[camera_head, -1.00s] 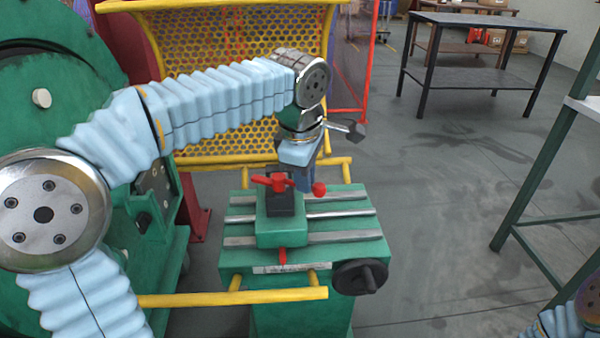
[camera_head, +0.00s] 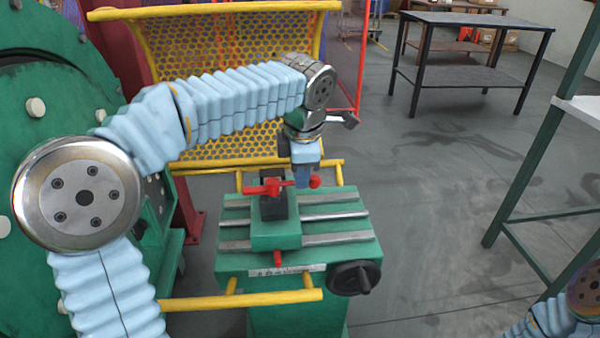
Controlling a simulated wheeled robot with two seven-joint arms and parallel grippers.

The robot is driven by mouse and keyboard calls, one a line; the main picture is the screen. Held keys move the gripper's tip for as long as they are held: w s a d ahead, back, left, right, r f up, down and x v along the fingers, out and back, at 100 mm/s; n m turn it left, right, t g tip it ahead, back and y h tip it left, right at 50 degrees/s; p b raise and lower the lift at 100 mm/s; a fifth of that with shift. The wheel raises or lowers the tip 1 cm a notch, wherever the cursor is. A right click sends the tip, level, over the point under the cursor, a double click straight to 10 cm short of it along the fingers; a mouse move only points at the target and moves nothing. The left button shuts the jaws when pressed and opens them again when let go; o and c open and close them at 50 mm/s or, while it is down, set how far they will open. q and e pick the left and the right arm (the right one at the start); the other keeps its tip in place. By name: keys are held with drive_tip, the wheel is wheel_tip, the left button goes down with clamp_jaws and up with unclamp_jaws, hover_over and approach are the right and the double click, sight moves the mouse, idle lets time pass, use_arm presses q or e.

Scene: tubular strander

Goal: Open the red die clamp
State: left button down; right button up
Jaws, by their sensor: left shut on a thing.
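The red die clamp (camera_head: 266,188) is a red bar handle with a round knob at its right end. It sits on a dark block (camera_head: 274,208) on top of the green slotted table (camera_head: 338,248). My left gripper (camera_head: 303,183) reaches down from above and is shut on the right part of the red handle, just left of the knob. Its fingertips partly hide the bar. My right gripper is out of view; only part of my right arm shows at the lower right corner.
A yellow mesh guard (camera_head: 235,45) stands behind the table. Yellow rails (camera_head: 240,300) run along its front, beside a black handwheel (camera_head: 354,278). A large green machine (camera_head: 60,80) fills the left. Open floor lies right, up to a green frame (camera_head: 540,140).

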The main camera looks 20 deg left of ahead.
use_arm(q)
drive_tip(key=shift+w+d, duration=0.1)
drive_tip(key=shift+d, duration=0.2)
drive_tip(key=c, duration=1.2)
unclamp_jaws()
drive_tip(key=shift+d, duration=0.1)
drive_tip(key=shift+o, duration=0.2)
drive_tip(key=shift+r, duration=0.1)
wheel_tip(320, 180, up, 13)
drive_tip(key=s+d+p, duration=0.1)
drive_tip(key=s+p, duration=0.1)
drive_tip(key=shift+s+r, duration=0.15)
